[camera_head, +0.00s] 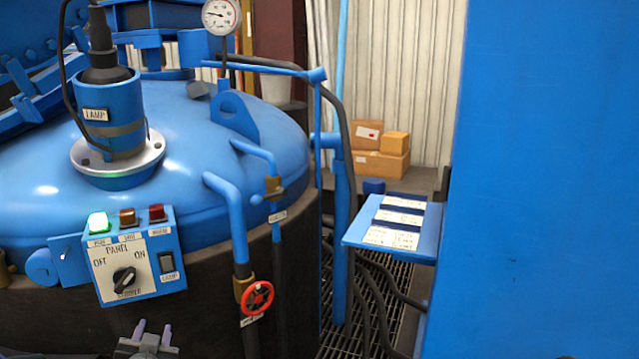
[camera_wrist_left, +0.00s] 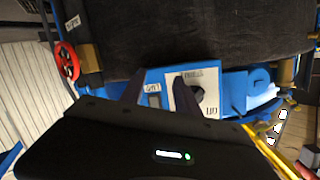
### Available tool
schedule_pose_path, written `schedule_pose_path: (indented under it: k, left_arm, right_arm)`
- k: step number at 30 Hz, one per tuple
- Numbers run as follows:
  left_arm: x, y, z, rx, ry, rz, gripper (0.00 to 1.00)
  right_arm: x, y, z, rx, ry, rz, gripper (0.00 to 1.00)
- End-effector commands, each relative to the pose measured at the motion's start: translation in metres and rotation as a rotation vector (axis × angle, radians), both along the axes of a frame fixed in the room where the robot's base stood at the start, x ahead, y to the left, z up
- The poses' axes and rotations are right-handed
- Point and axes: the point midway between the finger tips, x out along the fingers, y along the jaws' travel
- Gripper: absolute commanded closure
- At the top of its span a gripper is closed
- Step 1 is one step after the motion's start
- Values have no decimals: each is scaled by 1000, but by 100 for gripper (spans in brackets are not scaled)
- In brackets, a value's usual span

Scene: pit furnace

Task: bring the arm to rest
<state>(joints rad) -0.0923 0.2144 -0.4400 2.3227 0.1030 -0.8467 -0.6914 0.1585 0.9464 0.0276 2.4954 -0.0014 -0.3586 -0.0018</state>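My left gripper (camera_head: 152,331) shows at the bottom edge of the head view, just below the control panel (camera_head: 110,262). Its two fingers stand apart with nothing between them. In the left wrist view the dark fingers (camera_wrist_left: 160,88) are also spread, pointing toward the panel, which appears upside down there. The panel has a black rotary knob (camera_head: 124,279), a dark rocker switch (camera_head: 166,263) and a lit green lamp (camera_head: 98,223). The amber and red lamps beside it look dim. No contact between gripper and panel is visible. My right gripper is not in view.
The blue furnace lid (camera_head: 200,130) carries a lamp housing (camera_head: 115,120). A red handwheel (camera_head: 257,298) sits on a pipe right of the panel. A small blue shelf (camera_head: 395,228) holds labelled cards. Cardboard boxes (camera_head: 380,150) stand behind. A large blue surface (camera_head: 545,180) blocks the right.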

Motion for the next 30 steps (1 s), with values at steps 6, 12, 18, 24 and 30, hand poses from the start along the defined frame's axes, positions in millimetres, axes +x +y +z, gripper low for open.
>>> schedule_pose_path:
  k: [6, 12, 18, 24, 30]
  left_arm:
    - [-36, -117, -118, -422, 325, -100, 62]
    - [-136, -219, -203, -713, 711, -90, 62]
    - [-250, -295, -233, -858, 1047, -92, 62]
    - [-305, -326, -233, -911, 1181, -100, 62]
    - [-305, -323, -236, -914, 1179, -92, 62]
  right_arm:
    - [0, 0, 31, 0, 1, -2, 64]
    - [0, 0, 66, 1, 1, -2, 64]
    - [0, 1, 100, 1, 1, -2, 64]
    - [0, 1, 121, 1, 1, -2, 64]
    - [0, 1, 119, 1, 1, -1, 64]
